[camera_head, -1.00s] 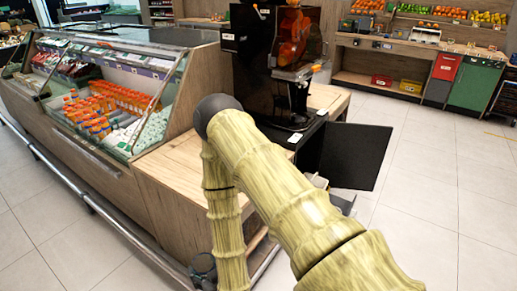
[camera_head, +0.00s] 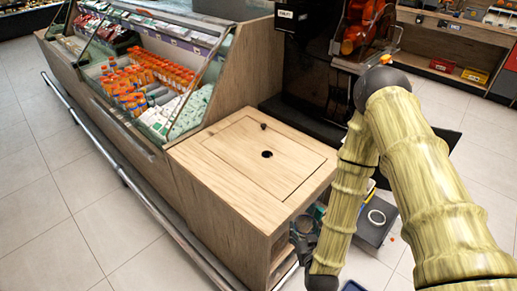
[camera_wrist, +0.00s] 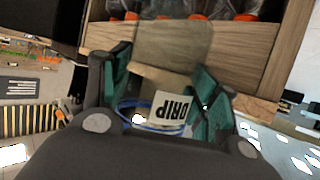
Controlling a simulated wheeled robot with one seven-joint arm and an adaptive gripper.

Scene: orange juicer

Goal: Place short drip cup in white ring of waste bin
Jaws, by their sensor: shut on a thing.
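The short drip cup (camera_wrist: 172,110) shows in the wrist view as a clear cup with a blue band and a pale label reading DRIP. It sits between the green fingers of my gripper (camera_wrist: 161,78), which is shut on it. In the head view my gripper (camera_head: 304,230) is low beside the wooden cabinet's right front corner, and the cup cannot be made out there. The waste bin (camera_head: 372,236) is a grey box on the floor, right of my gripper and partly behind my arm. Its white ring (camera_head: 377,210) shows on top, apart from my gripper.
The wooden cabinet (camera_head: 226,165) with a round hole in its top stands close left of my gripper. The black juicer (camera_head: 310,75) stands behind it. A glass-fronted chilled counter (camera_head: 165,100) with bottles is at left. Open tiled floor (camera_head: 60,235) lies at front left.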

